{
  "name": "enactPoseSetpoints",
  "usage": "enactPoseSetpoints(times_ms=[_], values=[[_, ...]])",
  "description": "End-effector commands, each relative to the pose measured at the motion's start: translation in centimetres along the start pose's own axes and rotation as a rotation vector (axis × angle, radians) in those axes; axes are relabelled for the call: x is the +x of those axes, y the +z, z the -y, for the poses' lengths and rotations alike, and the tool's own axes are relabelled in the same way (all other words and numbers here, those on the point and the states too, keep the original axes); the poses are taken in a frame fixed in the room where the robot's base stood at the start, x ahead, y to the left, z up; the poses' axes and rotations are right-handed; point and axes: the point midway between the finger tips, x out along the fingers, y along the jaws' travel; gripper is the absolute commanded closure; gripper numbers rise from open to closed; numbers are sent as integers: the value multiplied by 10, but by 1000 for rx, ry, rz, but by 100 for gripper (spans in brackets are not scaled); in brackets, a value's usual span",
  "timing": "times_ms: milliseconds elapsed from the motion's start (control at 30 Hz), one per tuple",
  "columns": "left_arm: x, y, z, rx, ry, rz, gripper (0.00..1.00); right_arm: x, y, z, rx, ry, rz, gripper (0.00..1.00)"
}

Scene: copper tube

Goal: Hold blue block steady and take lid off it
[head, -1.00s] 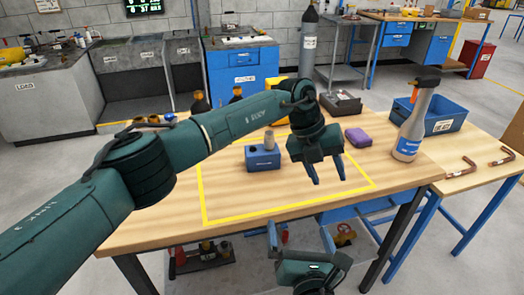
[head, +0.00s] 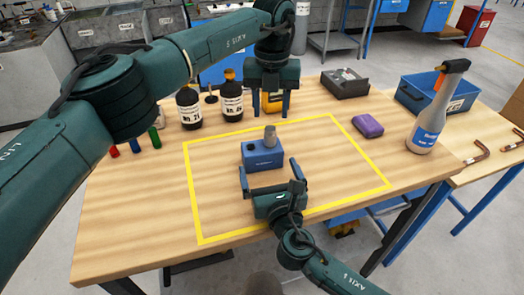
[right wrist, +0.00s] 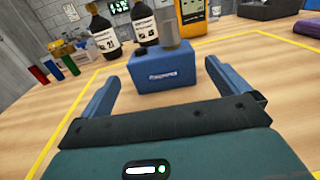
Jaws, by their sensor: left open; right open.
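The blue block (head: 263,156) stands on the table inside the yellow outline. A grey cylindrical piece, apparently the lid (head: 270,135), stands upright on its top. Both show in the right wrist view, block (right wrist: 165,73) and lid (right wrist: 172,30). My right gripper (head: 268,168) is open at the block's near side. Its fingers point toward the block, one to each side; I cannot tell whether they touch it. My left gripper (head: 270,113) is open and empty, fingers down, beyond the block in the head view and apart from it.
Two dark bottles (head: 188,108) (head: 231,97) stand at the back left, beside coloured cylinders (head: 133,142). A yellow device (head: 271,102) is partly behind my left gripper. A purple block (head: 367,126), a spray bottle (head: 428,118) and a blue bin (head: 438,95) are at the right.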

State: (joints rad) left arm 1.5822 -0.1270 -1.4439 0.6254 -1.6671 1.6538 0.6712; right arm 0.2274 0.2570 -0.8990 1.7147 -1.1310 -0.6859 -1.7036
Motion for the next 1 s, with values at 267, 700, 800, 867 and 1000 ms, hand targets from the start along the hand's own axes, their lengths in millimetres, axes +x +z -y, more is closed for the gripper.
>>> enactPoseSetpoints(times_ms=[267,700,800,867,1000], values=[[0,0,0,1,-1,0,54,44,0,0,1,-1,0,0],[0,0,0,1,-1,0,54,56,0,0,2,0,-1,0],[0,0,0,1,-1,0,54,56,0,0,2,0,-1,6],[0,0,0,1,-1,0,54,56,0,0,2,0,-1,11],[0,0,0,1,-1,0,54,55,0,0,2,0,-1,22]])
